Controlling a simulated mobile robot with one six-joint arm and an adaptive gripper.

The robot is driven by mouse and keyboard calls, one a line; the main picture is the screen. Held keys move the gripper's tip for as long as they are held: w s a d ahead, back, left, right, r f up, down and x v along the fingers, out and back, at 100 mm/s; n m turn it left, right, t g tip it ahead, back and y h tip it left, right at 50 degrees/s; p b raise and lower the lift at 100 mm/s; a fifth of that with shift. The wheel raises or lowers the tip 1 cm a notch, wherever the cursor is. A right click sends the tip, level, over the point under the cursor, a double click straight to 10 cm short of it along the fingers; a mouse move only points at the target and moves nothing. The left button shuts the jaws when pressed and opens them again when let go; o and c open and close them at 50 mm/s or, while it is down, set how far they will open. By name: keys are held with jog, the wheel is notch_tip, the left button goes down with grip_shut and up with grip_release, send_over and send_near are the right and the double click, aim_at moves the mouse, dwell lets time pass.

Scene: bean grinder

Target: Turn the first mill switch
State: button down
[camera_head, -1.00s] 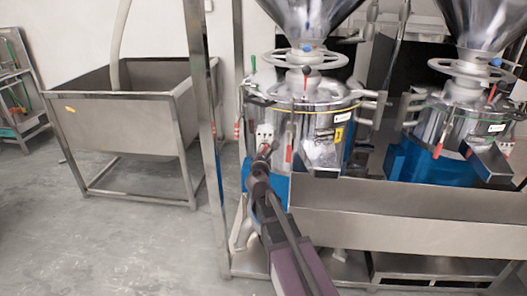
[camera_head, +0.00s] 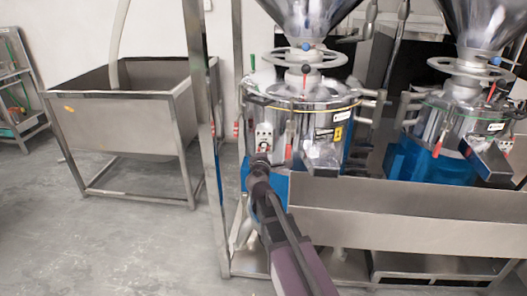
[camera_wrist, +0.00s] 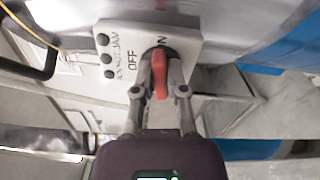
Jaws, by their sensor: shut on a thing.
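The first mill (camera_head: 300,115) is the left steel machine with a blue base in the head view. Its switch plate (camera_head: 264,137) is a small white panel on the front of the drum. In the wrist view the white switch plate (camera_wrist: 187,42) carries "OFF" and "ON" lettering and dark round holes. The red switch knob (camera_wrist: 160,75) stands out from it. My gripper (camera_wrist: 159,82) is shut on the red knob, with one finger on each side. In the head view my gripper (camera_head: 260,160) is small at the plate's lower edge and its fingers are hard to make out.
A second mill (camera_head: 455,130) stands to the right. A long steel trough (camera_head: 400,205) runs in front of both mills, right of my arm. A steel tub (camera_head: 125,110) on legs stands at the left, with open floor (camera_head: 110,240) before it.

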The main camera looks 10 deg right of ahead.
jog(key=shift+w+a+m, duration=0.15)
jog(key=shift+w+m, duration=0.25)
jog(key=shift+m, duration=0.6)
jog(key=c, duration=0.7)
grip_release()
jog(key=shift+s+r, duration=0.1)
jog(key=shift+r, duration=0.1)
jog(key=shift+f, duration=0.15)
jog(key=shift+s+f, duration=0.1)
jog(key=shift+s, duration=0.1)
jog(key=v, duration=1.2)
